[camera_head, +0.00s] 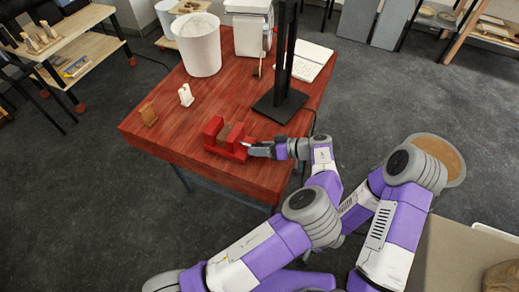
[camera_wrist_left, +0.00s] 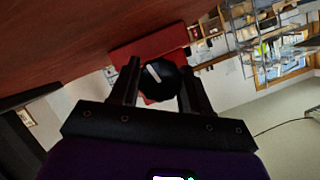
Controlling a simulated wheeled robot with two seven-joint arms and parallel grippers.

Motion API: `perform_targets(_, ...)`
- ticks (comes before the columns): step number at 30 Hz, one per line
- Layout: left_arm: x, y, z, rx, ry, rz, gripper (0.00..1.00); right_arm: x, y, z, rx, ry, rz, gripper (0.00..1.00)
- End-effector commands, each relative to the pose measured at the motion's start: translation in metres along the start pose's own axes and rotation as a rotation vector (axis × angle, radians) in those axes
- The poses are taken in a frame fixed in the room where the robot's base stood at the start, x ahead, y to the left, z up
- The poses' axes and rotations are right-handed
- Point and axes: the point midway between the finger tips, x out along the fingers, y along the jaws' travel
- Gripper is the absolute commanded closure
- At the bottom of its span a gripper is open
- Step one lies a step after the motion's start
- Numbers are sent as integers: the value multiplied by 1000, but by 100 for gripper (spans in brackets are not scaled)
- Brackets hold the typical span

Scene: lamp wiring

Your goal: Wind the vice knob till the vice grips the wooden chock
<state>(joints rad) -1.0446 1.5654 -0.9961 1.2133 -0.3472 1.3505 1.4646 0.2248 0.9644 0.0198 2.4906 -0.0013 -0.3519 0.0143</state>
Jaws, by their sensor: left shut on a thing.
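The red vice (camera_head: 212,132) stands near the front edge of the red wooden table. A small brown block, which looks like the wooden chock (camera_head: 225,133), sits between its jaws; I cannot tell whether both jaws touch it. My left gripper (camera_head: 248,150) is at the vice's right end. In the left wrist view, my left gripper (camera_wrist_left: 158,88) has its fingers on either side of the black vice knob (camera_wrist_left: 163,82), shut on it. The knob has a white mark, tilted in this view. The red vice body (camera_wrist_left: 150,47) shows behind it. My right gripper is not in view.
A black stand (camera_head: 281,104) rises just behind the vice. A white bin (camera_head: 198,45), a white keyboard-like object (camera_head: 306,62), a small brown piece (camera_head: 148,114) and a small white holder (camera_head: 186,95) are on the table. The table's left front is clear.

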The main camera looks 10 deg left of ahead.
Motion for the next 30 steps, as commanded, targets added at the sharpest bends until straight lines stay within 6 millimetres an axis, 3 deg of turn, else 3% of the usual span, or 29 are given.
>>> perform_targets(12,0,1,-1,160,-10,-63,84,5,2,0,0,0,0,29)
perform_targets(26,-1,1,-1,175,-10,-68,84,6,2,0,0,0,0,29)
perform_targets(27,-1,1,-1,175,-10,-68,52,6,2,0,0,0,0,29)
perform_targets(30,-1,1,-1,175,-10,-69,36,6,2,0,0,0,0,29)
